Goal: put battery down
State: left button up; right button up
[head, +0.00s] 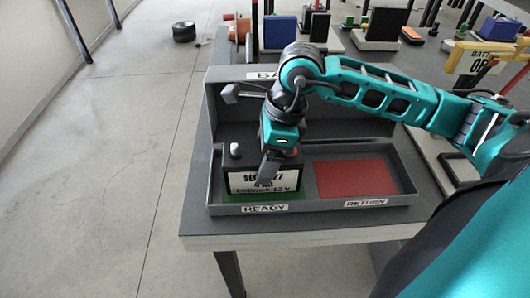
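The battery (236,176) is a dark box with a white label, a pale knob at its left and a red one at its right. It stands upright in the left compartment, marked READY, over a green pad (290,194). My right gripper (271,168) reaches down onto the battery from above. One dark finger overlaps the top of the label; the other finger is hidden, so its grip is unclear. The tray (309,151) has a right compartment marked RETURN with a bare red pad (355,179). My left gripper is out of view.
The tray sits on a grey table (200,189) close to its front left corner. Behind are a blue block (280,30), a dark block (385,24) and a yellow sign (482,58). A black wheel-like object (184,32) lies on the open floor at left.

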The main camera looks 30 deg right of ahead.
jog(key=o, duration=0.3)
jog(key=shift+r, duration=0.2)
jog(key=p+v, duration=0.1)
jog(key=v, duration=1.1)
jog(key=shift+a+p, duration=0.1)
jog(key=shift+p, duration=0.2)
